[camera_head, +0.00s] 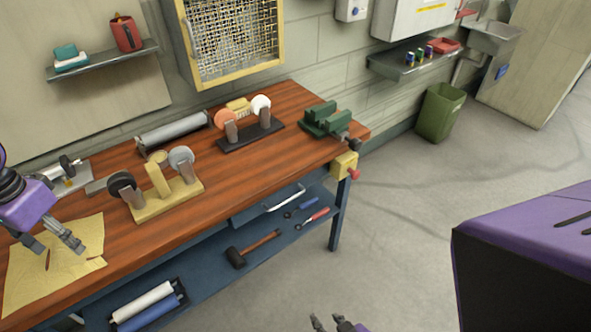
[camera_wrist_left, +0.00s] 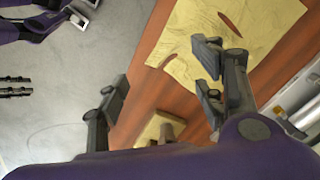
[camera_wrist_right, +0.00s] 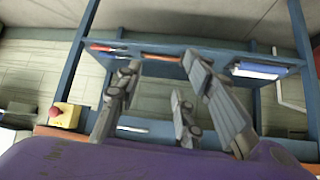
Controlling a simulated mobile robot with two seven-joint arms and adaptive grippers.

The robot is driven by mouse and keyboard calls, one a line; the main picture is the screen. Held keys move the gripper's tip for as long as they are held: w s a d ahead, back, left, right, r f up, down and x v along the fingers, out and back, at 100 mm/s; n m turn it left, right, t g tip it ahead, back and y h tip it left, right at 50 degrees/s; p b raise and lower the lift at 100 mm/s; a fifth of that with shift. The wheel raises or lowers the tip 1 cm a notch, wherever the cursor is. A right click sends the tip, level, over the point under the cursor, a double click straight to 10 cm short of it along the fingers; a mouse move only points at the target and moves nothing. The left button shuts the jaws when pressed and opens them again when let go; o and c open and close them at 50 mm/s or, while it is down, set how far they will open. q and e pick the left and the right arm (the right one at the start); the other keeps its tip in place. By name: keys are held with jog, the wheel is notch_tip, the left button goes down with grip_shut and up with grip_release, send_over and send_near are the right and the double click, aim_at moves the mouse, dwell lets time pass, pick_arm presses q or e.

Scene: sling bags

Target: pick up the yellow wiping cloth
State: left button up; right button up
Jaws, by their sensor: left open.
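The yellow wiping cloth (camera_head: 52,276) lies spread flat and creased on the left end of the wooden workbench. Dark slits in it look like tears or gaps. My left gripper (camera_head: 57,246) is open and empty, and shows over the cloth's upper part. In the left wrist view the cloth (camera_wrist_left: 262,38) lies beyond my fingers (camera_wrist_left: 160,82), mostly toward the right finger. I see no clear contact between fingers and cloth. My right gripper (camera_head: 331,324) shows only at the bottom edge of the head view. In the right wrist view its fingers (camera_wrist_right: 165,95) are apart with nothing between them.
The wooden workbench (camera_head: 225,180) holds two grinders (camera_head: 160,196) (camera_head: 248,132), a grey roller (camera_head: 172,131) and a green vise (camera_head: 327,120). The near grinder stands right of the cloth. The blue lower shelf (camera_head: 205,275) holds tools and rolls.

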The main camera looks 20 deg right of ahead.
aim_at(90, 268)
pick_arm(q)
jog(key=f, duration=0.1)
jog(key=f+b, duration=0.1)
jog(key=f, duration=0.1)
jog(key=shift+w+a+f, duration=0.3)
jog(key=shift+a+f, duration=0.05)
jog(key=f+b, duration=0.1)
jog(key=f, duration=0.1)
jog(key=f+b, duration=0.1)
jog(key=f, duration=0.1)
jog(key=shift+s+d+f+b, duration=0.1)
jog(key=shift+s+f+b, duration=0.1)
jog(key=shift+f+b, duration=0.2)
jog(key=shift+w+f, duration=0.1)
jog(key=shift+f, duration=0.75)
pick_arm(e)
jog(key=shift+s+d+f, duration=0.15)
jog(key=shift+s+f, duration=0.05)
jog(key=shift+f, duration=0.5)
jog(key=shift+s+d+f, duration=0.1)
jog(key=shift+s+f, duration=0.1)
jog(key=shift+f, duration=0.5)
jog(key=shift+s+f, duration=0.15)
